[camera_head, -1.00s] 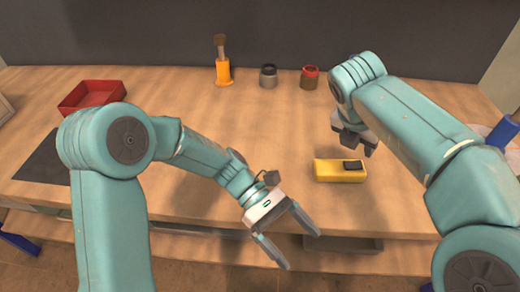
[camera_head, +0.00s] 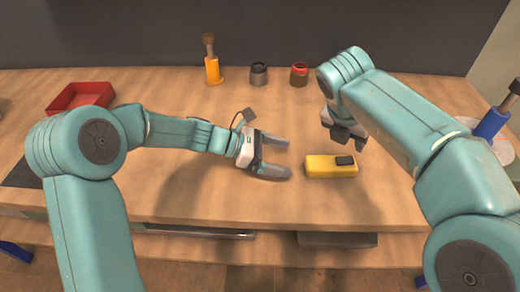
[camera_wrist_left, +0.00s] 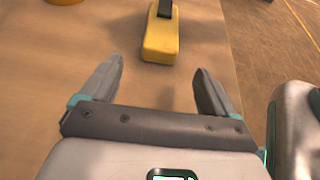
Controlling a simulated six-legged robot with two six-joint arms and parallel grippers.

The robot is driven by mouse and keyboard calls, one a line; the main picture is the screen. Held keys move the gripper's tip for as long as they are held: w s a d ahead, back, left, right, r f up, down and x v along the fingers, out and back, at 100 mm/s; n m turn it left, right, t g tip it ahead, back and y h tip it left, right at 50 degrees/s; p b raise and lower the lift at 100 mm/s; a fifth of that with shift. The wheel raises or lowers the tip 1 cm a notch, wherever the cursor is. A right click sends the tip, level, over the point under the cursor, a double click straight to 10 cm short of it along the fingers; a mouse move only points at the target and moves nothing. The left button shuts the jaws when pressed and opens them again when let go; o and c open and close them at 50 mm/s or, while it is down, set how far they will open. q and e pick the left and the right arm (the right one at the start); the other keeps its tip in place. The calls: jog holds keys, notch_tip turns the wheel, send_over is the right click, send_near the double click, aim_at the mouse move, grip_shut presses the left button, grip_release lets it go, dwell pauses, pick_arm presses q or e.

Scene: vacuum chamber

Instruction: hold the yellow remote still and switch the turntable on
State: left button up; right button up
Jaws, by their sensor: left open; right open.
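The yellow remote (camera_head: 325,168) lies on the wooden table, with a dark button pad (camera_head: 345,160) at its right end. In the left wrist view the remote (camera_wrist_left: 160,42) is ahead of the open fingers, apart from them. My left gripper (camera_head: 289,158) is open and empty, just left of the remote, its fingers pointing at its left end; it also shows in the left wrist view (camera_wrist_left: 158,85). My right gripper (camera_head: 347,140) is above and behind the remote's right end, pointing down, open and empty. A pale round disc (camera_head: 490,140), perhaps the turntable, is mostly hidden behind my right arm.
A red tray (camera_head: 80,97) is at the back left. An orange-based tool (camera_head: 212,68), a grey jar (camera_head: 259,75) and a red-topped jar (camera_head: 299,75) stand at the back. A blue-handled tool (camera_head: 492,122) stands at the right. The table's middle is clear.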

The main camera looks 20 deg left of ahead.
aim_at(307, 164)
pick_arm(q)
jog(key=x, duration=0.9)
